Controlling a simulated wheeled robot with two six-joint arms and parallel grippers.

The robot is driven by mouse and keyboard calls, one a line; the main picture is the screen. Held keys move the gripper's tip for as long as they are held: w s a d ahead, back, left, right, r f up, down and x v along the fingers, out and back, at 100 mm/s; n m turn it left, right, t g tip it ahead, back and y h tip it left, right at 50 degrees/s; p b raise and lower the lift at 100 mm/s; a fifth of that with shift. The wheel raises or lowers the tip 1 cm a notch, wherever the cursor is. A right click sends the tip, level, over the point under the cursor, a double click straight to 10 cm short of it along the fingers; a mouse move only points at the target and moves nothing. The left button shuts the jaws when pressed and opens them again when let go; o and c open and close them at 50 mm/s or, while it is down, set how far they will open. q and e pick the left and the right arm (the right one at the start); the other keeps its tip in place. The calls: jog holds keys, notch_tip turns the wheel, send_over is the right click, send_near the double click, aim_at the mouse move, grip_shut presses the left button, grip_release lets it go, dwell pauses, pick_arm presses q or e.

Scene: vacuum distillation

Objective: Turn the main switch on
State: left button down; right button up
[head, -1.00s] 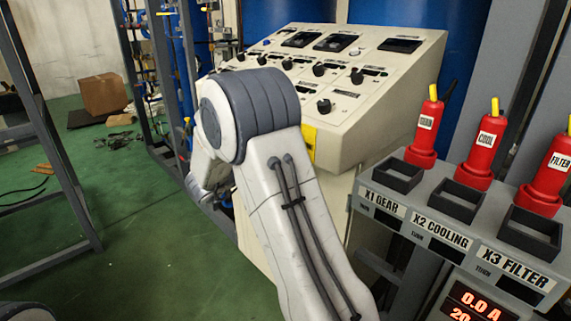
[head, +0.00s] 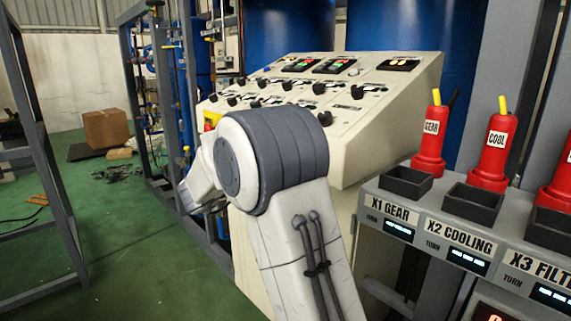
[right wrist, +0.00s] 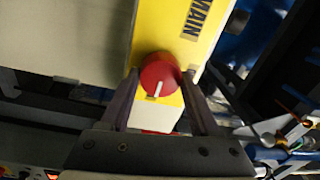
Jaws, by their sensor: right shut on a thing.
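The main switch is a round red knob (right wrist: 159,70) with a white pointer mark, on a yellow plate (right wrist: 172,28) lettered MAIN. In the right wrist view the pointer is towards the lower edge of the picture. My right gripper (right wrist: 162,82) has one finger on each side of the knob and is shut on it. My left gripper is not in view.
The console's top displays (head: 398,65) glow red, green and yellow. To the right, a grey rack (head: 395,180) carries red plugs marked GEAR (head: 431,130) and COOL (head: 495,142), with lit small displays.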

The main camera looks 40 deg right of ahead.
jog(key=o, duration=1.4)
jog(key=shift+c, duration=0.2)
jog(key=a, duration=1)
jog(key=shift+s+a+f+b, duration=0.25)
jog(key=shift+s+a+b, duration=0.05)
jog(key=shift+s+b, duration=0.1)
